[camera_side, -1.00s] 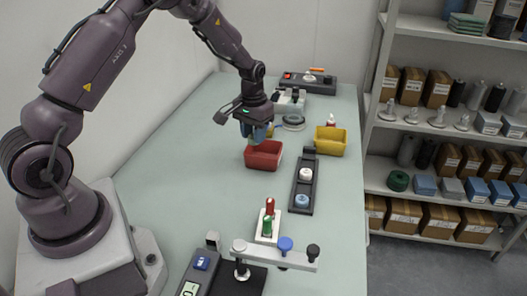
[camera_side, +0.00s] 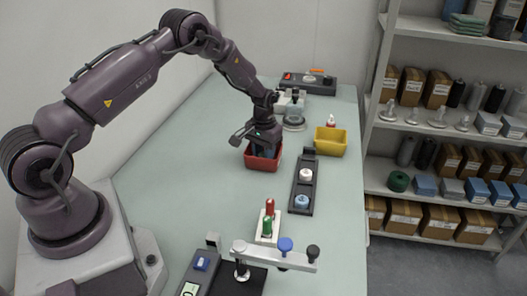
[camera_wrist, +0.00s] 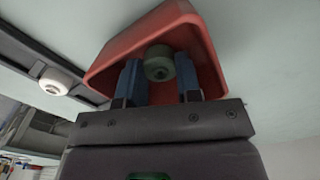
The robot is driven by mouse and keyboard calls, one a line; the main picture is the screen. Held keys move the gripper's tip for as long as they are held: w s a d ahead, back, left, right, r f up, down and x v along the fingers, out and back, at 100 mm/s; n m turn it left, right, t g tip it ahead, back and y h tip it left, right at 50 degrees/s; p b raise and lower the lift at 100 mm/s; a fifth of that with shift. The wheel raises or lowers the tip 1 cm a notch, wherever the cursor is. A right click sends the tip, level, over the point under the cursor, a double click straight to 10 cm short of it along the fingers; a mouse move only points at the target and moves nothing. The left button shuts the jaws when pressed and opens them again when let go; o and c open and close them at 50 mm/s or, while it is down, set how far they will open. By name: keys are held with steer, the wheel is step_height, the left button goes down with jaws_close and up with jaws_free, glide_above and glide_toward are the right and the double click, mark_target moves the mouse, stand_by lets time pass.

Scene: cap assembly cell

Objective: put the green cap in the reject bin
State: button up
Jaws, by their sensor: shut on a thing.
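The green cap (camera_wrist: 158,65) shows in the wrist view between the two blue fingers of my gripper (camera_wrist: 158,80), which is shut on it. The cap is inside the outline of the red bin (camera_wrist: 205,50). In the side view my gripper (camera_side: 263,150) points down with its fingertips inside the red bin (camera_side: 262,163). The bin's front wall hides the cap and the fingertips there. Whether the cap touches the bin floor cannot be told.
A yellow bin (camera_side: 330,141) stands to the right. A dark rack (camera_side: 303,192) holds a white cap (camera_side: 305,175) and a blue cap (camera_side: 302,201). A white holder with a red and a green tube (camera_side: 267,226) stands nearer.

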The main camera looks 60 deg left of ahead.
steer(key=shift+f, duration=0.3)
steer(key=o, duration=0.4)
steer(key=shift+c, duration=0.2)
steer(key=shift+r, duration=0.1)
steer(key=s+d+r+t, duration=0.1)
steer(key=d+r, duration=0.1)
steer(key=r, duration=0.9)
steer(key=s+d+r, duration=0.2)
steer(key=d+r, duration=0.1)
steer(key=r, duration=0.9)
steer(key=s+d+r+m+t, duration=0.2)
steer(key=s+d+r, duration=0.3)
steer(key=s+r, duration=0.25)
steer(key=s+d+r+m+t, duration=0.1)
steer(key=s+d, duration=0.2)
steer(key=s, duration=0.5)
steer(key=s+d+r+m+t, duration=0.1)
steer(key=s+d+r, duration=0.1)
steer(key=s, duration=0.7)
steer(key=shift+d+t, duration=0.3)
steer(key=shift+d, duration=0.5)
